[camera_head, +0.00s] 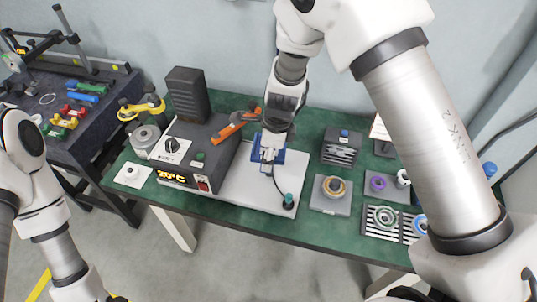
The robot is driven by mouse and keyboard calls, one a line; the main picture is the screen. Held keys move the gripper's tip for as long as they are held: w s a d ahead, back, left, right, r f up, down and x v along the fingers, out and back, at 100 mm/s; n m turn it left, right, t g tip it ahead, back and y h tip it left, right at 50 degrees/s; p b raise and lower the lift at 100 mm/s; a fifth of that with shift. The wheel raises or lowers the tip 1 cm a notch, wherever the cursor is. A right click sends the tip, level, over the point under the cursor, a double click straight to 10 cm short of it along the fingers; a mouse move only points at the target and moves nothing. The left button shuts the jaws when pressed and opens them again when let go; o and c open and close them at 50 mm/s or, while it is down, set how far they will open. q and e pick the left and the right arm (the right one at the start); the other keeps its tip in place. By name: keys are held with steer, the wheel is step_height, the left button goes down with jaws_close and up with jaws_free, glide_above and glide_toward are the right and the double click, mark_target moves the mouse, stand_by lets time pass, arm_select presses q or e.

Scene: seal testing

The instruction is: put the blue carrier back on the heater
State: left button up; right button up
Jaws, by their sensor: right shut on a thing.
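The blue carrier (279,157) is in the head view, over the white base plate right of the heater. My right gripper (268,152) comes down from above and is shut on the carrier, hiding part of it. I cannot tell whether the carrier touches the plate.
An orange-handled tool (231,126) lies between the heater and my right gripper. A teal-topped probe (288,201) with a cable stands at the plate's front right. A grey block with a brass ring (334,187) and striped ring trays (384,218) are to the right.

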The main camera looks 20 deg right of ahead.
steer(key=shift+f+b, duration=2.35)
steer(key=shift+f, duration=1.85)
steer(key=o, duration=1.6)
steer(key=shift+r, duration=0.15)
step_height(320, 180, up, 11)
steer(key=p, duration=1.1)
steer(key=shift+r, duration=0.1)
steer(key=shift+s+f, duration=0.1)
steer(key=shift+f, duration=0.1)
